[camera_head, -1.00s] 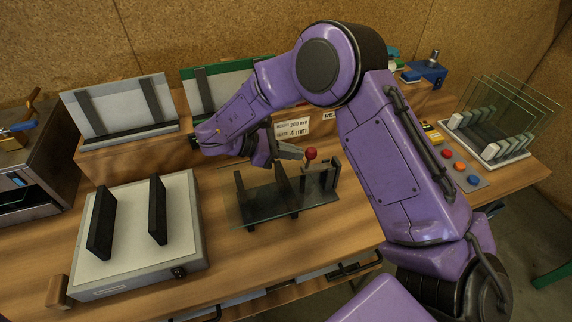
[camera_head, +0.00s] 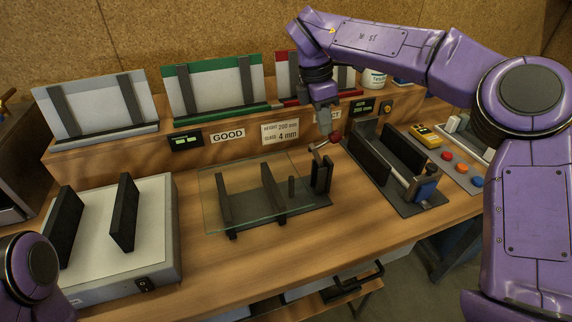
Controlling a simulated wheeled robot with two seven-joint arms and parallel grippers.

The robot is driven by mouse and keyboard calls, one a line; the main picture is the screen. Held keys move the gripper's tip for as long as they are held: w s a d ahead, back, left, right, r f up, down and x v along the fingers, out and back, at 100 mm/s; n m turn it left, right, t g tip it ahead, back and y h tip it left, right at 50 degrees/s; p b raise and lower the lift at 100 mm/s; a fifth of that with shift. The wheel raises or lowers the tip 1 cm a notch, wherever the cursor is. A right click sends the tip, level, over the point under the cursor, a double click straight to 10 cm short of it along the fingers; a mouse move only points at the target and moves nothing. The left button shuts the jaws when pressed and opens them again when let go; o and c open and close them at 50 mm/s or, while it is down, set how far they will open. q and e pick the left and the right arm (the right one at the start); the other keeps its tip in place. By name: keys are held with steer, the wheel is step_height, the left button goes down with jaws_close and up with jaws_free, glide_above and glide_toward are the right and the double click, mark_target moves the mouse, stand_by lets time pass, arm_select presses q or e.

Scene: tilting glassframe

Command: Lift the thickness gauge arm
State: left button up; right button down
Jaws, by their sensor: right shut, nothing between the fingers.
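The glass fixture (camera_head: 310,203) stands mid-bench with dark uprights and a clear glass pane (camera_head: 238,196) on it. Two black posts (camera_head: 321,174) stand at its right end. The thickness gauge arm is a thin light bar (camera_head: 320,146) above these posts, with a red knob (camera_head: 336,138) at its upper right end. My right gripper (camera_head: 327,128) points down just above and beside the knob, its fingers shut with nothing between them. Whether it touches the knob is unclear. Of my left arm only a purple and black part shows at lower left; its gripper is out of view.
Right of the fixture is a dark station with a blue block (camera_head: 422,188). Coloured buttons (camera_head: 461,168) lie beyond it. Green (camera_head: 218,86) and red (camera_head: 286,75) racks stand behind, with signs (camera_head: 280,131) in front. A white box (camera_head: 130,230) is at left.

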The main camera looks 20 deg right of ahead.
steer(key=d+f+y+b, duration=0.2)
steer(key=d+y+b, duration=0.1)
steer(key=d+y, duration=0.4)
steer(key=shift+d+f, duration=0.3)
steer(key=shift+f, duration=0.05)
steer(key=shift+s+f, duration=0.1)
steer(key=shift+s, duration=0.05)
stand_by(0.4)
step_height(320, 180, up, 13)
steer(key=w+d+p, duration=0.1)
steer(key=d+p, duration=0.1)
steer(key=p, duration=0.4)
steer(key=shift+w+p, duration=0.3)
steer(key=shift+w, duration=0.1)
